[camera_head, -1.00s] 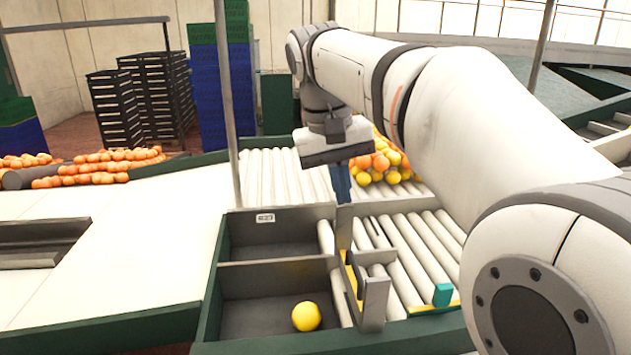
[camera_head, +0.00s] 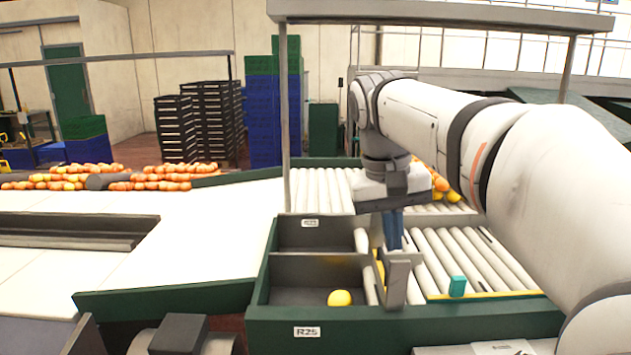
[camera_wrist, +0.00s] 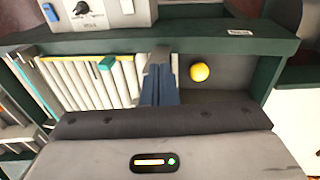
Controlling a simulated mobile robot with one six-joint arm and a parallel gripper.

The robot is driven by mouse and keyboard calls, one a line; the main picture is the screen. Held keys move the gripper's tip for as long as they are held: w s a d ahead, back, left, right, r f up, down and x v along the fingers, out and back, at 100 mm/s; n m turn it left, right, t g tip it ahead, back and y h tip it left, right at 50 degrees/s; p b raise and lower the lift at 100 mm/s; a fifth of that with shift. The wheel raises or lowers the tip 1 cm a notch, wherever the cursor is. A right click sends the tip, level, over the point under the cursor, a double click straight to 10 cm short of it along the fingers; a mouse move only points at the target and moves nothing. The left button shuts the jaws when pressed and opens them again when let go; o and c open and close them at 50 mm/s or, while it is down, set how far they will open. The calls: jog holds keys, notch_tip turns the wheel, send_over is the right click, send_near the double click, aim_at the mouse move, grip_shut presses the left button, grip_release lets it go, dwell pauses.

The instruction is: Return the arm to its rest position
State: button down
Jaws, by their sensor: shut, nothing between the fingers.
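My gripper (camera_head: 393,236) points down over the roller bed, close to the grey divider post beside the bins. Its blue fingers are together with nothing between them. In the wrist view the shut fingers (camera_wrist: 159,92) show at the middle, in front of the grey divider. My white arm reaches in from the right in the head view and hides part of the rollers and part of the pile of oranges.
A yellow fruit (camera_head: 340,298) lies in the near bin; it also shows in the wrist view (camera_wrist: 199,72). The far bin (camera_head: 314,236) looks empty. Oranges and yellow fruit (camera_head: 438,183) lie behind my gripper. A teal block (camera_head: 457,286) stands at the rollers' near edge.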

jog(key=s+d+f+t+y, duration=0.1)
jog(key=s+f, duration=0.5)
jog(key=f, duration=0.4)
jog(key=s+d+f+t+y, duration=0.1)
jog(key=s+d+f, duration=0.1)
jog(key=s+f, duration=0.5)
jog(key=x, duration=0.3)
jog(key=shift+s+f, duration=0.2)
jog(key=shift+s, duration=0.25)
